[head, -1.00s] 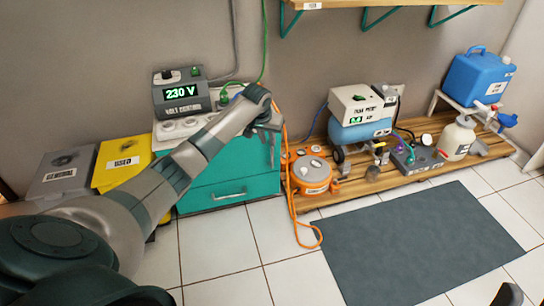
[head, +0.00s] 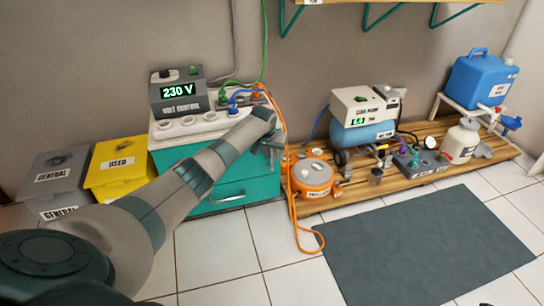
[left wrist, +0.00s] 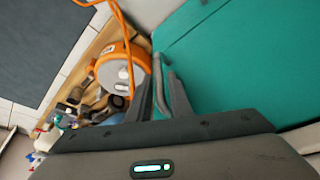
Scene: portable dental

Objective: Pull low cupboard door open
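The low teal cupboard (head: 240,190) stands against the wall, with a horizontal bar handle (head: 228,198) on its lower front. Its teal front fills the right of the left wrist view (left wrist: 240,70) and looks closed. My left gripper (head: 272,152) is at the cupboard's right front edge, pointing down at it. In the left wrist view its two dark fingers (left wrist: 162,95) stand apart, one on each side of a thin grey upright handle bar (left wrist: 158,75). No firm grip on the bar shows. My right gripper does not show clearly.
An orange round unit (head: 312,177) and its hanging cable stand close right of the cupboard, on a wooden pallet (head: 400,177) with a compressor (head: 362,120). Yellow (head: 120,165) and grey bins (head: 60,175) stand left. A voltage box (head: 180,95) sits on top.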

